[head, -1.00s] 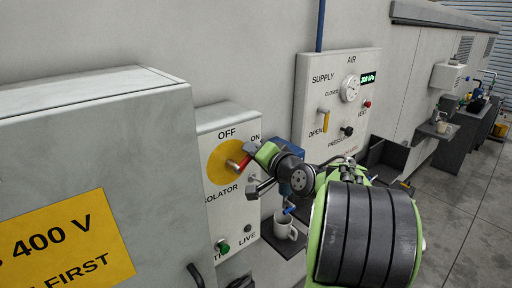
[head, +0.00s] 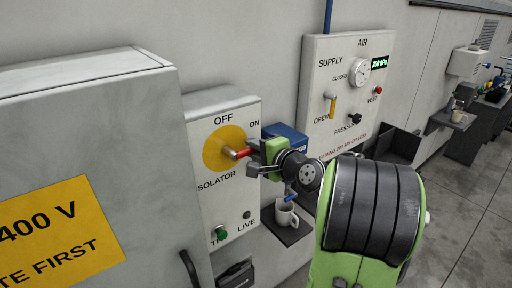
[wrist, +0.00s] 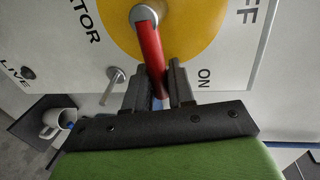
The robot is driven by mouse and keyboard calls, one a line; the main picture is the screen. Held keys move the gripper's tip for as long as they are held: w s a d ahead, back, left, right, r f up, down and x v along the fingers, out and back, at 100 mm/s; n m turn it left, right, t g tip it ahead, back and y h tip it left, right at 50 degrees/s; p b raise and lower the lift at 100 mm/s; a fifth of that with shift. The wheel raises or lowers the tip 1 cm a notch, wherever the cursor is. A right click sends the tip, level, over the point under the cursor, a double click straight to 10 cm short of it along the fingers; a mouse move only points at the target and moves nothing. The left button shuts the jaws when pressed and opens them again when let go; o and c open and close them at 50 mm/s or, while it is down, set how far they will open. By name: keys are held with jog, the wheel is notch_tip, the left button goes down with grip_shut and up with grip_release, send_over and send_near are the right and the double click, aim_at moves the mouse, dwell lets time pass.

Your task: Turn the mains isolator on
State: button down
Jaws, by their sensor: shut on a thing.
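The mains isolator is a white panel (head: 232,112) with a yellow disc (head: 212,150) marked OFF above and ON at upper right. Its red handle (head: 242,154) points to the right from a grey hub, roughly level and below the ON mark. In the wrist view the red handle (wrist: 150,52) runs from the hub down between my fingers. My gripper (head: 255,158) is shut on the handle's outer part, which the fingers partly hide. It also shows in the wrist view (wrist: 161,85), with the ON mark (wrist: 203,77) to the right of the fingers.
A large grey cabinet (head: 90,120) with a yellow 400 V sign stands close at left. A green button (head: 220,233) and a dark LIVE lamp (head: 246,215) sit low on the panel. A mug (head: 285,215) stands on a small shelf below my wrist. The air panel (head: 345,60) is at right.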

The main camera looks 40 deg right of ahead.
jog(key=shift+f, duration=0.1)
dwell(0.3)
jog(key=c, duration=1.1)
grip_release()
jog(key=shift+w, duration=0.1)
jog(key=shift+s+d+r+b, duration=0.1)
jog(key=shift+s+r+b, duration=0.55)
jog(key=shift+s, duration=1.95)
jog(key=shift+s+d+r+b, duration=0.1)
jog(key=shift+s+r+b, duration=0.55)
jog(key=shift+s, duration=1.95)
jog(key=shift+s+d+r+b, duration=0.2)
jog(key=shift+s+b, duration=0.75)
jog(key=shift+s, duration=1.65)
jog(key=shift+a, duration=0.15)
